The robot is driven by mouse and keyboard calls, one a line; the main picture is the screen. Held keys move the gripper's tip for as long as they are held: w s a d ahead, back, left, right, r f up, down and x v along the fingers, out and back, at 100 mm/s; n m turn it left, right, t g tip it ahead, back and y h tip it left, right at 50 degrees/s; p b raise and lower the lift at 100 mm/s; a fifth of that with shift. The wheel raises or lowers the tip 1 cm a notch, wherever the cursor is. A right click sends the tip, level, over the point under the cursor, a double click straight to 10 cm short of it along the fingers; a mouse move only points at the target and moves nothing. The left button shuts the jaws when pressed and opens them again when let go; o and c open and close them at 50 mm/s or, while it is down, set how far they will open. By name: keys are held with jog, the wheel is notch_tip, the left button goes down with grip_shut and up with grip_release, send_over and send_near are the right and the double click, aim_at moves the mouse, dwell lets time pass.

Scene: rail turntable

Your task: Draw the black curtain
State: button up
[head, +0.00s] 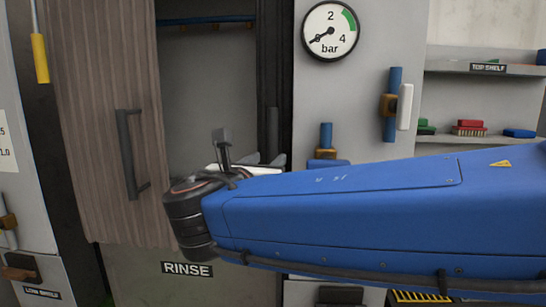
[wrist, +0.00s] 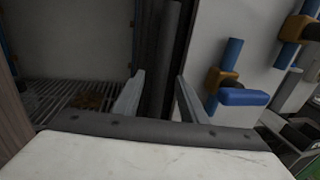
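A black, ridged upright strip (head: 275,55) stands at the right side of the compartment opening; I cannot tell whether it is the bunched curtain or part of the frame. A dark grey upright bar (head: 272,130) stands in front of it, and the bar also shows in the wrist view (wrist: 167,55). My gripper (wrist: 158,92) is open, with its two pale fingers apart and the bar rising between and beyond them. I cannot tell whether they touch it.
A wood-grain panel (head: 105,80) with a grey handle (head: 132,155) borders the opening on the left. A blue rail (head: 210,19) runs across the top. Blue and orange fittings (wrist: 232,75) project from the grey wall on the right, near the right finger. The compartment has a slatted floor (wrist: 60,97).

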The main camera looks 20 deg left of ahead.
aim_at(271, 158)
jog(key=shift+w+a, duration=0.1)
jog(key=shift+w, duration=2.25)
jog(key=shift+c, duration=0.4)
grip_shut()
